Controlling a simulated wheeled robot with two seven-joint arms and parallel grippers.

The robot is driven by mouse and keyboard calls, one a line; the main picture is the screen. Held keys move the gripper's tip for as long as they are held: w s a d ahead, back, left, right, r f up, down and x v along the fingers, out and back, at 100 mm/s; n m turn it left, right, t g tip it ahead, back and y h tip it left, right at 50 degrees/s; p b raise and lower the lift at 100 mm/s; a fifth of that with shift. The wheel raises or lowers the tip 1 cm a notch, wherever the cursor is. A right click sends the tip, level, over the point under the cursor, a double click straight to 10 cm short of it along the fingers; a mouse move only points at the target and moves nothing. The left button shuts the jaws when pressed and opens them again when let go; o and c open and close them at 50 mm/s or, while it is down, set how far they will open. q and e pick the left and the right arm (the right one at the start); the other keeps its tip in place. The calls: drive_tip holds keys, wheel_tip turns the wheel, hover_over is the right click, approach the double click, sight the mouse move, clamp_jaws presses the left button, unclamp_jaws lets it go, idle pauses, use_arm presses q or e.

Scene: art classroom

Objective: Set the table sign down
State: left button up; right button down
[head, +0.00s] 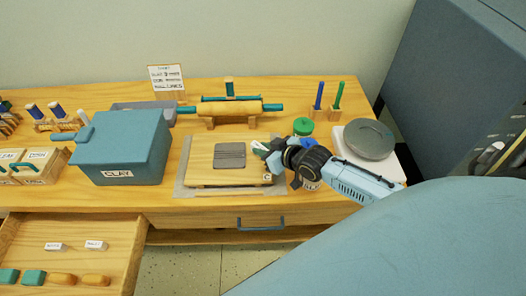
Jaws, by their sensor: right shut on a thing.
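My right gripper (272,155) reaches in from the right over the wooden board (205,176). It is shut on a small white and green piece (259,147), which looks like the table sign. The fingers and the dark wrist partly cover it, and no writing on it can be read. It is over the right part of the board, near the grey slab (230,155). I cannot tell whether it touches the board. My left gripper is not in view.
Left of the board stands a blue clay box (122,150). Behind are a rolling pin (230,108) and a lettered card (166,77). A green-lidded jar (303,126) and a round grey disc (369,139) stand right. An open drawer (75,228) juts out at lower left.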

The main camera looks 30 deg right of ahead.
drive_tip(key=shift+f, duration=0.35)
drive_tip(key=shift+f, duration=0.1)
drive_tip(key=c, duration=1.3)
unclamp_jaws()
drive_tip(key=shift+r, duration=0.2)
drive_tip(key=p+v, duration=0.2)
drive_tip(key=v, duration=1)
drive_tip(key=shift+f, duration=0.1)
